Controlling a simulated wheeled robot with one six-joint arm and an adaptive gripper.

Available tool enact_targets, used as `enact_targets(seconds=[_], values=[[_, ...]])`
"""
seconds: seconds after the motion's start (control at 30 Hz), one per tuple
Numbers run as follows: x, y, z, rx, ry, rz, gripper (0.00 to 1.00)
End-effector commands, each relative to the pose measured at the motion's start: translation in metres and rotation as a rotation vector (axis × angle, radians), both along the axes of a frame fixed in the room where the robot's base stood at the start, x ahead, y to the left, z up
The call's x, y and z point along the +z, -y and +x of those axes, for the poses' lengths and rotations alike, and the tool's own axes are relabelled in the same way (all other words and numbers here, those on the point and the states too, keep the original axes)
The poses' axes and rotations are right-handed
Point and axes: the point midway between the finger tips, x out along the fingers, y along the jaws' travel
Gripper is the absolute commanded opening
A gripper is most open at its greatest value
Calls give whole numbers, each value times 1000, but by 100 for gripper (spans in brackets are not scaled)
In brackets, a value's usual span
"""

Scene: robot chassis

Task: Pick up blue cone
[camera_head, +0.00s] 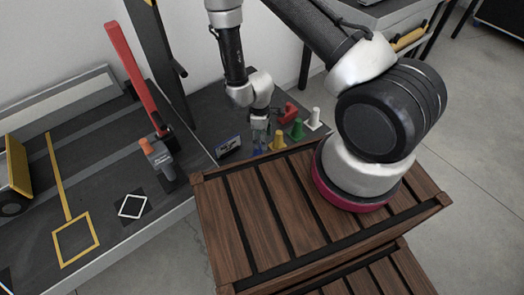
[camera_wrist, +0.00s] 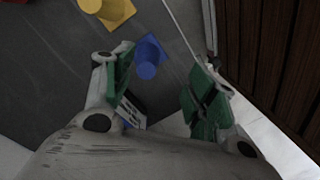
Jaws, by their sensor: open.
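The blue cone (camera_wrist: 149,58) stands on the dark table top in the wrist view, ahead of and between my fingertips. In the head view the blue cone (camera_head: 257,151) is mostly hidden behind my gripper. My gripper (camera_head: 259,138) points down over it. In the wrist view my gripper (camera_wrist: 160,75) is open, with its green-padded fingers apart and nothing held between them. The cone lies nearer the left finger.
A yellow cone (camera_head: 278,141), a green cone (camera_head: 297,129), a white cone (camera_head: 314,119) and a red object (camera_head: 288,112) stand close by. A small card-like block (camera_head: 228,146) lies to the left. The wooden slatted deck (camera_head: 245,270) borders the table.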

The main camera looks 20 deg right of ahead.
Motion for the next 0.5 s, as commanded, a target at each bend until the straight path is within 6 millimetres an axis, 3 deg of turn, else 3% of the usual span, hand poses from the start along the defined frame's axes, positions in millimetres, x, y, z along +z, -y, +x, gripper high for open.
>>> enact_targets(seconds=[0.13, 0.5], values=[[-3, -7, 19, 88, 80, 35, 57], [-48, -10, 20, 104, 77, 34, 57]])
